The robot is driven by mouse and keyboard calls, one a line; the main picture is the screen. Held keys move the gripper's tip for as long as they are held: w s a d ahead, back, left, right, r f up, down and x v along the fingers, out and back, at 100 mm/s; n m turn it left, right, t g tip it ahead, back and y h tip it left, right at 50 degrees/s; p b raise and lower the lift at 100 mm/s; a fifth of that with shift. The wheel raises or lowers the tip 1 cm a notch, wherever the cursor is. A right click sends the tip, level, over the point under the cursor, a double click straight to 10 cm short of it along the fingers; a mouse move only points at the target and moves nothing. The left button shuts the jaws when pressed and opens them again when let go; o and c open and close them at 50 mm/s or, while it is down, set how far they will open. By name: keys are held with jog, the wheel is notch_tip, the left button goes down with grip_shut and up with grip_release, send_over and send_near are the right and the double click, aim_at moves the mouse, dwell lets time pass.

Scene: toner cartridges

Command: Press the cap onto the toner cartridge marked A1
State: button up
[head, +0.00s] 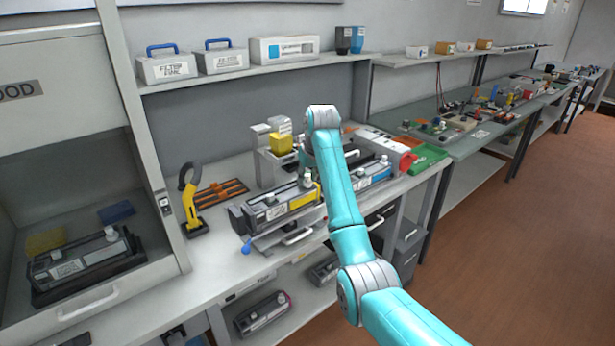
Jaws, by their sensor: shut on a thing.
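A grey toner cartridge with a yellow band (288,205) lies on the bench left of my arm, with a white label and small pale knobs on top. A similar cartridge with a blue band (373,176) lies right of my arm. The marking A1 is not legible on either. My gripper (307,150) is a dark shape mostly hidden behind my teal wrist, above the far end of the yellow-banded cartridge. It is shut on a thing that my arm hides. I cannot make out a separate cap or whether anything touches the cartridge.
A yellow-handled tool (190,205) stands on a black base near the hood. An orange rack (221,193) lies behind it. A grey machine with a yellow block (281,144) stands behind the cartridges. Another cartridge (85,262) sits in the fume hood. The bench's front left is clear.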

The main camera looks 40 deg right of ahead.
jog(key=shift+f, duration=0.1)
dwell(0.3)
jog(key=o, duration=1.1)
jog(key=shift+c, duration=0.2)
jog(key=shift+r, duration=3.5)
